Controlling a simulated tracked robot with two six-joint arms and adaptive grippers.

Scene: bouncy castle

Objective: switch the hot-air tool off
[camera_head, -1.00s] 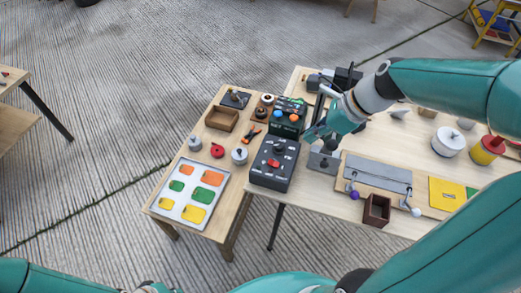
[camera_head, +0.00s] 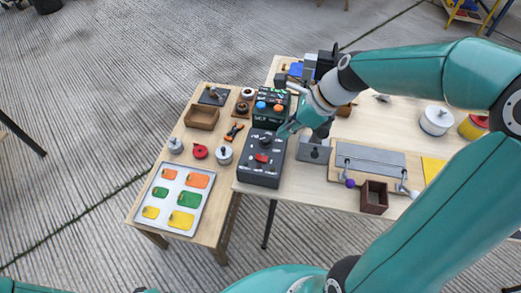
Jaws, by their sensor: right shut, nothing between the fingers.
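A dark grey control box (camera_head: 254,176) with a red switch (camera_head: 262,158) and a black knob stands at the front left corner of the right table. Behind it is a dark green box (camera_head: 268,113) with an orange and a blue button. I cannot tell which of these belongs to the hot-air tool. My right gripper (camera_head: 287,131) is shut and empty, at the back right edge of the dark grey box. I cannot tell if it touches the box. My left gripper is not in view.
A grey plate with a black knob (camera_head: 315,150) is right of the gripper. A board with a grey slab (camera_head: 370,158) and a brown open box (camera_head: 374,198) lie farther right. A tray of coloured pieces (camera_head: 202,210) and a wooden box (camera_head: 201,117) are on the left table.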

